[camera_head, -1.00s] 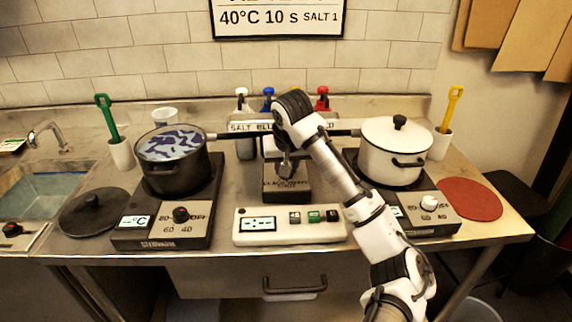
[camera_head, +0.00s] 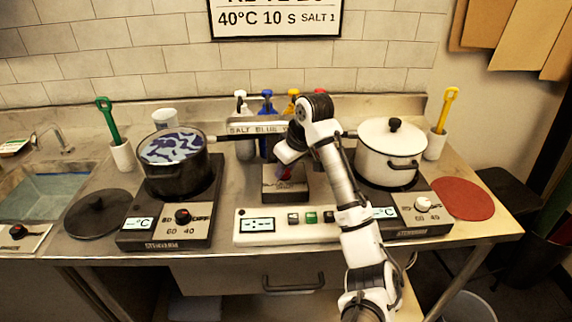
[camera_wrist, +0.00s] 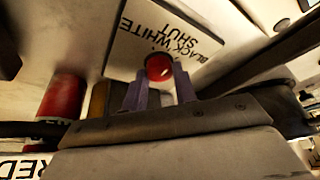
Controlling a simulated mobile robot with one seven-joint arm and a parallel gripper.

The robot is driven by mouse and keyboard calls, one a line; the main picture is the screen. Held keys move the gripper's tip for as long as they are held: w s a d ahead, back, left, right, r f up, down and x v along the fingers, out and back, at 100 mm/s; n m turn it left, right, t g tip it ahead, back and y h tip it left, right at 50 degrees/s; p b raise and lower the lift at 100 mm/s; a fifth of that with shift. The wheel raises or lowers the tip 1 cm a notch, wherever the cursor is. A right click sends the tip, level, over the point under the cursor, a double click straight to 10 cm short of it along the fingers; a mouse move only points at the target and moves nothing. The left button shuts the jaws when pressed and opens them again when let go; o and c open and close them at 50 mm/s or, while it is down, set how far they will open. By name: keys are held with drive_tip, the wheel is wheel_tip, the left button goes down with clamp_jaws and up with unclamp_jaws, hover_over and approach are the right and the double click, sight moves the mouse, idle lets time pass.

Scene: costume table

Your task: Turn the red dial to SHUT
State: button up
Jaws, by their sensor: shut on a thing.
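The red dial (camera_wrist: 159,68) shows as a round red knob in the wrist view, over a pale plate (camera_wrist: 130,50) lettered BLACK, WHITE and SHUT. My gripper (camera_wrist: 158,88) is shut on the dial, with one grey-purple finger on either side of it. I cannot tell which word the dial points to. In the head view, my gripper (camera_head: 286,165) reaches down to the small dark box (camera_head: 287,190) at the table's middle, and my arm hides part of the box.
A dark pot (camera_head: 175,178) stands at left and a white pot (camera_head: 388,165) at right, each on a hotplate. A control panel (camera_head: 285,238) with buttons lies in front of the box. A red mat (camera_head: 462,197) lies far right.

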idle(0.3)
drive_tip(key=o, duration=1)
drive_tip(key=shift+c, duration=0.2)
drive_tip(key=b+v, duration=0.1)
drive_tip(key=v, duration=1.3)
drive_tip(key=shift+f, duration=0.1)
